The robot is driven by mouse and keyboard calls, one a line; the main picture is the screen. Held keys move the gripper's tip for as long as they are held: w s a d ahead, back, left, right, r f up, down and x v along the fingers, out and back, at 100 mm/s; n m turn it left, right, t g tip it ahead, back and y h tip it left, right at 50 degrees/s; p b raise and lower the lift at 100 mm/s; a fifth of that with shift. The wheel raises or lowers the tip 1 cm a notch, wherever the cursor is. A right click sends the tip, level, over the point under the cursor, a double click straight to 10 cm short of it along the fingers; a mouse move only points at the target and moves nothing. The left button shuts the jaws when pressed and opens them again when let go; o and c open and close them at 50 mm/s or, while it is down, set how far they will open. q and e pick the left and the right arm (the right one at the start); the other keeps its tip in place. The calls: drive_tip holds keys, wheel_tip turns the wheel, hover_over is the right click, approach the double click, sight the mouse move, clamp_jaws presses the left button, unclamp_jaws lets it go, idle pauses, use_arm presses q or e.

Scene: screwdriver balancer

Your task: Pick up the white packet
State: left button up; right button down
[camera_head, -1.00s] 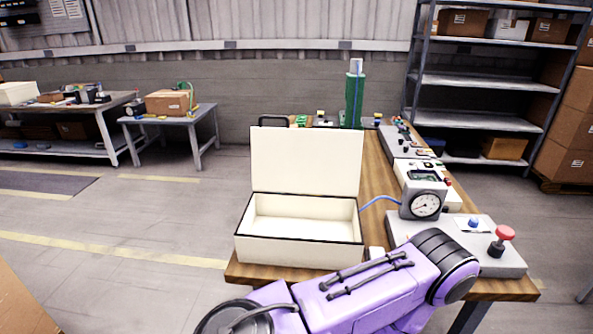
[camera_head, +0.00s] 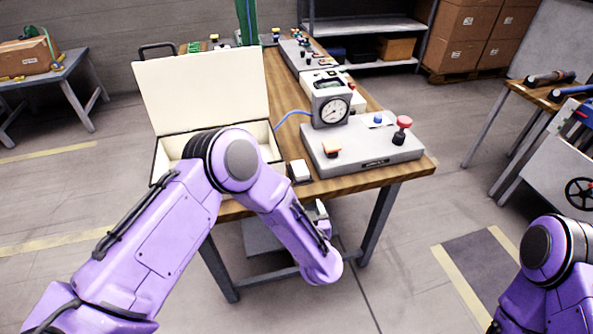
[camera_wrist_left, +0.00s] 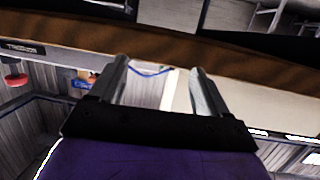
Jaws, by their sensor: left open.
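A small white block-like thing with a dark base (camera_head: 299,170), which looks like the packet, sits near the front edge of the wooden table, between the cream box and the grey panel. My left gripper (camera_head: 321,210) is just in front of and below that edge, apart from the white thing and partly hidden by my own arm. In the left wrist view its two fingers (camera_wrist_left: 160,78) are spread apart with nothing gripped. A white strip shows between them; I cannot tell whether it is the packet. My right gripper is out of view; only part of its arm shows.
The open cream box (camera_head: 205,88) stands left of the white thing, partly behind my left arm. The grey panel (camera_head: 350,155) with a red button (camera_head: 403,123) and a dial gauge (camera_head: 333,110) stands to the right. The floor in front of the table is mostly clear.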

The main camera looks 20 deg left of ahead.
use_arm(q)
drive_tip(key=n+y, duration=0.1)
drive_tip(key=y, duration=0.1)
approach(301, 171)
drive_tip(key=p+x, duration=0.3)
drive_tip(key=x, duration=0.6)
drive_tip(key=shift+w+a, duration=0.15)
drive_tip(key=shift+w, duration=0.05)
drive_tip(key=c, duration=1.1)
drive_tip(key=shift+o, duration=0.2)
